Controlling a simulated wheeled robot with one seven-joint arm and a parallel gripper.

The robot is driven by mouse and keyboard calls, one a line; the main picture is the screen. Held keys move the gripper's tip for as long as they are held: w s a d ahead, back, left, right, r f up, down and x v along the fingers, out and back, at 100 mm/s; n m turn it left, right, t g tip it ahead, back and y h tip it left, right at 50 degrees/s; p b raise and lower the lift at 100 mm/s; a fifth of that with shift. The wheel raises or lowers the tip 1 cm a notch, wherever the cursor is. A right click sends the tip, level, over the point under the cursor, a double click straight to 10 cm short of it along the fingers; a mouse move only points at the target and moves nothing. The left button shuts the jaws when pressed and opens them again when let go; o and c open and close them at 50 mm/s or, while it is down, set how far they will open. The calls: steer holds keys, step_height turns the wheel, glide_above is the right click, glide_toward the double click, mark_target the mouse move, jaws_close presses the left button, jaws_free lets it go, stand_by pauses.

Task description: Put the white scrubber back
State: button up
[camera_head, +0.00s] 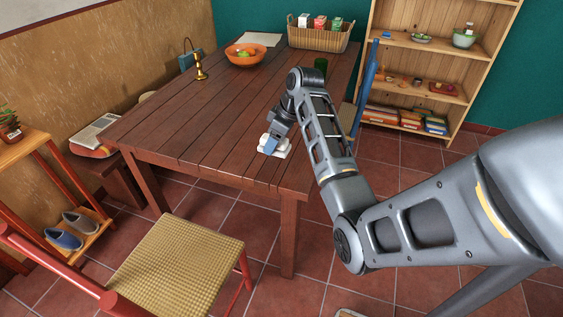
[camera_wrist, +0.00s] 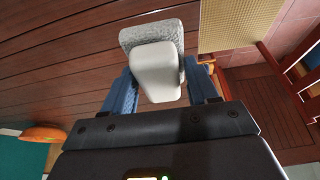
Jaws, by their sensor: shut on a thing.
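The white scrubber (camera_head: 283,151) is at my gripper (camera_head: 270,146), over the near right part of the brown wooden table (camera_head: 190,120). In the wrist view, the scrubber (camera_wrist: 157,72) has a smooth white body and a grey, textured far part. The blue fingers of my gripper (camera_wrist: 158,82) are on both sides of it, shut on it. I cannot tell whether the scrubber touches the tabletop. In the head view, the fingers hide part of it.
An orange fruit bowl (camera_head: 246,60), a brass candlestick (camera_head: 199,68), a wicker basket (camera_head: 318,38) and a green cup (camera_head: 320,64) stand farther back. A woven-seat chair (camera_head: 180,262) is in front. A wooden shelf (camera_head: 440,60) is behind.

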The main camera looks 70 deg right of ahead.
steer(key=s+d+r, duration=0.3)
steer(key=s+d, duration=0.7)
steer(key=d, duration=0.1)
steer(key=w+a+f, duration=0.1)
steer(key=w+f, duration=0.1)
steer(key=w, duration=0.1)
steer(key=w+a+f, duration=0.2)
steer(key=w, duration=0.1)
steer(key=w+a+f, duration=0.2)
steer(key=w, duration=0.1)
steer(key=shift+w+a+f+p, duration=0.2)
steer(key=shift+w+a+p, duration=0.05)
steer(key=shift+w+p, duration=0.1)
steer(key=shift+w+f, duration=0.1)
steer(key=shift+f, duration=2)
steer(key=shift+f, duration=0.1)
